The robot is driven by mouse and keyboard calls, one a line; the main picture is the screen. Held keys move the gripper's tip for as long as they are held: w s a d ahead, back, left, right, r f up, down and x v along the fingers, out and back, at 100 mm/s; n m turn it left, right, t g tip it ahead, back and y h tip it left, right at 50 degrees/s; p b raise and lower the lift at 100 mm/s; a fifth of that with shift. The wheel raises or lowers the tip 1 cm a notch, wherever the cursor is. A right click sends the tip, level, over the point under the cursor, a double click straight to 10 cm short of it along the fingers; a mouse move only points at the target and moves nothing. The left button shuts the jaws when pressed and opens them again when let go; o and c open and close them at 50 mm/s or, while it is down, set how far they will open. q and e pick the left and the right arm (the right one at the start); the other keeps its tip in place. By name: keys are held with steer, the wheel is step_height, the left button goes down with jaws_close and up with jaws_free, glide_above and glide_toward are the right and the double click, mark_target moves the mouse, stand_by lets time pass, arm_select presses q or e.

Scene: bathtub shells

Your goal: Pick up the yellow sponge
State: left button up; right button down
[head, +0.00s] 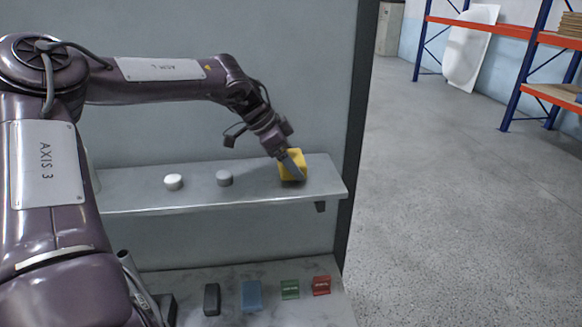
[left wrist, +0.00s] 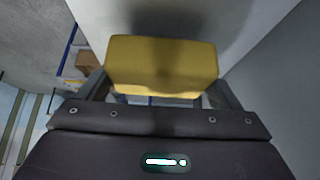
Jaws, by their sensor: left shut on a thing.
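The yellow sponge (head: 294,158) is a small block over the right part of the grey upper shelf (head: 250,197) in the head view. My left gripper (head: 291,168) is shut on it, with one finger showing across its near face. In the left wrist view the sponge (left wrist: 162,62) spans the space between the two fingers of the gripper (left wrist: 163,88). I cannot tell whether its underside touches the shelf. My right gripper is not in view.
A white round piece (head: 173,181) and a grey one (head: 224,177) stand on the upper shelf, left of the sponge. Black (head: 212,299), blue (head: 251,296), green (head: 290,289) and red (head: 321,285) items lie on the lower surface. Open floor is at right.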

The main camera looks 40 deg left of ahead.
arm_select(q)
step_height(320, 180, up, 10)
steer(key=b, duration=0.3)
steer(key=shift+f, duration=0.1)
step_height(320, 180, up, 9)
steer(key=b, duration=0.1)
steer(key=shift+f, duration=0.2)
steer(key=o, duration=0.4)
steer(key=c, duration=0.3)
